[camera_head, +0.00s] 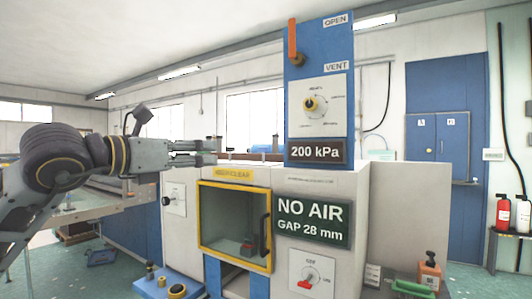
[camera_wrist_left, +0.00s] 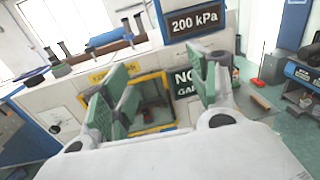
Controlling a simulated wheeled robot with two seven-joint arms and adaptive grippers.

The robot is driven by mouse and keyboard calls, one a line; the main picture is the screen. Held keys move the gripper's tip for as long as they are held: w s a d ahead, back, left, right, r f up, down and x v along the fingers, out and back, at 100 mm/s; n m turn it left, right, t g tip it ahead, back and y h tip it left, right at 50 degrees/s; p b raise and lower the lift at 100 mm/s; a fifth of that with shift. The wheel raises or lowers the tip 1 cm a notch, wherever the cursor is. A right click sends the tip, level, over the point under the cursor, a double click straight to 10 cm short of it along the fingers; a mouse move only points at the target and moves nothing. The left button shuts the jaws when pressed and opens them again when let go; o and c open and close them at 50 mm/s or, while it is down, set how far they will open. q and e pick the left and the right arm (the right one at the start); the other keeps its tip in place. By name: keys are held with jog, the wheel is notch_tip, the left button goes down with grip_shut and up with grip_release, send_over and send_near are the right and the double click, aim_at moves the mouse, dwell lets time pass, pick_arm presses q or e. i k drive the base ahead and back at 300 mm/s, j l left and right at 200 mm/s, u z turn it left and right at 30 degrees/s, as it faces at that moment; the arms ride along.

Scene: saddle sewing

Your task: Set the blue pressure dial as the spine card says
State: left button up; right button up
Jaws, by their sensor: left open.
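My left gripper (camera_head: 207,152) is level with the machine's top, left of the blue panel and apart from the dial. In the wrist view its green-padded fingers (camera_wrist_left: 158,68) stand wide apart with nothing between them. I cannot make out a spine card. My right gripper is out of view.
An orange lever (camera_head: 293,42) stands by the OPEN and VENT labels. A green sign (camera_head: 312,220) reads NO AIR, GAP 28 mm. Below it is a red-knobbed dial (camera_head: 306,283). A yellow-framed window (camera_head: 235,226) sits beside it. A bottle (camera_head: 430,270) stands at right.

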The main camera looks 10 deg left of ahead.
aim_at(263, 150)
jog(key=i, duration=1)
